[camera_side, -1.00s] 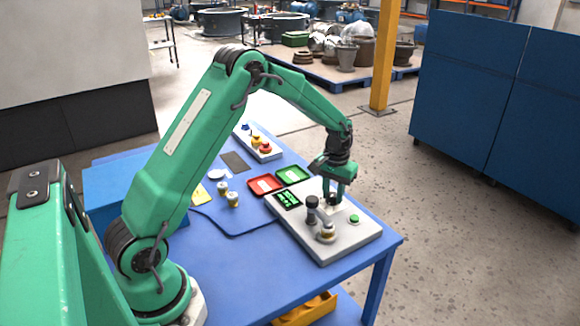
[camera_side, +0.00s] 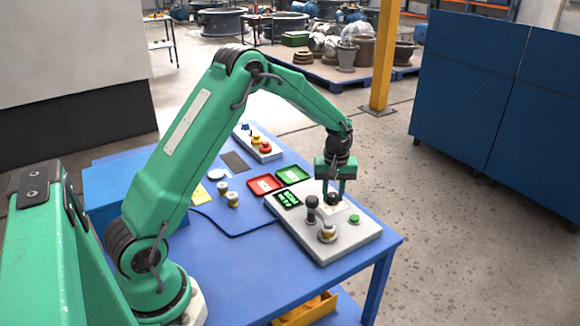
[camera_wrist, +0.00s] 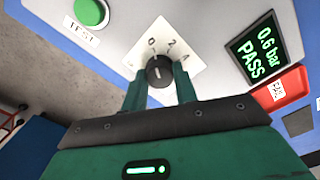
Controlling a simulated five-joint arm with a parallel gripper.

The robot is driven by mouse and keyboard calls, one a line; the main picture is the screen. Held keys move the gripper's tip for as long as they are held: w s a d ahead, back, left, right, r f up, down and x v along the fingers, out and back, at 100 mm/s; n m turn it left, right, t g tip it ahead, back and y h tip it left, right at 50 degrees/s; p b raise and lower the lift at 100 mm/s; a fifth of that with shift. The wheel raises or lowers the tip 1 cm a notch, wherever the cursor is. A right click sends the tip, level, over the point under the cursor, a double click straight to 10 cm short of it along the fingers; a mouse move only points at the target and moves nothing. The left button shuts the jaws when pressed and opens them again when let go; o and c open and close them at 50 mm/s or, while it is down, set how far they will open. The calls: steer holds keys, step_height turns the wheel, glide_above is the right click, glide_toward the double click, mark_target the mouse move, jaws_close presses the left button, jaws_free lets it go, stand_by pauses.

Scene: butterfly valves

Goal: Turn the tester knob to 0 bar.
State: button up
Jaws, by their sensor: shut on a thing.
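The tester is a light grey panel (camera_side: 345,243) on the blue table. Its black knob (camera_wrist: 160,70) sits on a white dial plate (camera_wrist: 183,33) marked 0, 2 and 4 in the wrist view. My gripper (camera_side: 333,198) points down over the panel. Its two green fingers are shut on the knob, one on each side, and also show in the wrist view (camera_wrist: 159,84). The tester display (camera_wrist: 256,48) reads 0.6 bar and PASS. Which mark the knob's pointer faces is hard to tell.
A green TEST button (camera_side: 354,218) is beside the knob. A dark upright clamp post (camera_side: 312,208) and a brass-coloured valve fitting (camera_side: 327,233) stand close by on the panel. A red tray (camera_side: 265,184) and a green tray (camera_side: 293,175) lie behind it.

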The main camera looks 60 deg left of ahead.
mark_target(333, 195)
steer(key=shift+r, duration=0.15)
steer(key=o, duration=1)
steer(key=shift+c, duration=0.2)
steer(key=shift+r, duration=3.85)
